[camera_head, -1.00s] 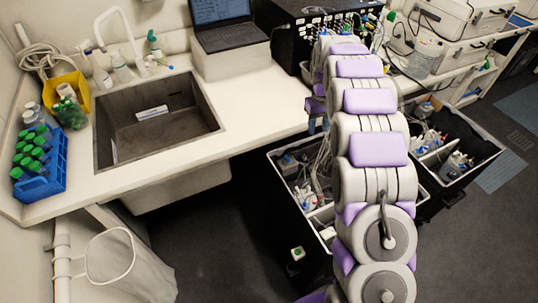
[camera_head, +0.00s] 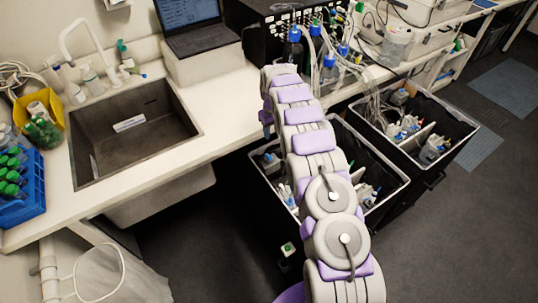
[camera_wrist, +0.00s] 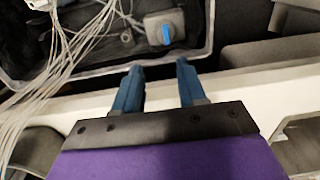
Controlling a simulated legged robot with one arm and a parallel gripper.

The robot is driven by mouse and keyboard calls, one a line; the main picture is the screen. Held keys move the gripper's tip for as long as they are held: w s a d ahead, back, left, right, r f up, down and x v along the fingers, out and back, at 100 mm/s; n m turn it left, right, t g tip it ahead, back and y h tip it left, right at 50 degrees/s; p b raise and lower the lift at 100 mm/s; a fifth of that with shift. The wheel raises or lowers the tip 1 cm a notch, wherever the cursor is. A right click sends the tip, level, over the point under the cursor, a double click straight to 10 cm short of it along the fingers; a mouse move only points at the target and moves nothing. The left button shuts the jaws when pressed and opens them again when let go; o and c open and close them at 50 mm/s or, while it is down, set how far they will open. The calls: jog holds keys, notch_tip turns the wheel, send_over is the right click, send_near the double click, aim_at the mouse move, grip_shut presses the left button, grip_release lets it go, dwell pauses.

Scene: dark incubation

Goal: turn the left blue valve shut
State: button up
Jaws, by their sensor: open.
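A blue valve handle (camera_wrist: 166,34) stands on a grey block inside a dark bin in the wrist view. I cannot tell from this view alone whether it is the left valve. My gripper (camera_wrist: 158,75) is open and empty, its two blue fingers apart and pointing toward the bin. The valve appears beyond the fingertips, roughly in line with the gap and not between them. In the head view my arm reaches over the left bin (camera_head: 398,196), hiding part of its inside, and my gripper cannot be made out there.
A pale rim or ledge crosses under the fingers in the wrist view, with loose pale tubes (camera_wrist: 62,50) at left. In the head view a second bin (camera_head: 462,128) stands at right, and a white bench (camera_head: 225,118) with a sink (camera_head: 135,135) at left. Dark floor is clear at lower right.

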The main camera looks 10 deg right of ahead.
jog(key=b, duration=0.1)
send_over(269, 156)
jog(key=a, duration=0.2)
jog(key=f, duration=1)
jog(key=shift+d+f, duration=0.25)
jog(key=f, duration=0.1)
jog(key=d+f, duration=0.1)
jog(key=d+f+b, duration=0.1)
jog(key=shift+f, duration=0.25)
jog(key=shift+d+f, duration=0.2)
jog(key=shift+d, duration=0.05)
jog(key=shift+a, duration=1)
jog(key=c, duration=0.3)
jog(key=shift+w, duration=0.1)
jog(key=shift+c, duration=0.8)
jog(key=shift+d, duration=0.65)
grip_shut()
jog(key=shift+a, duration=0.1)
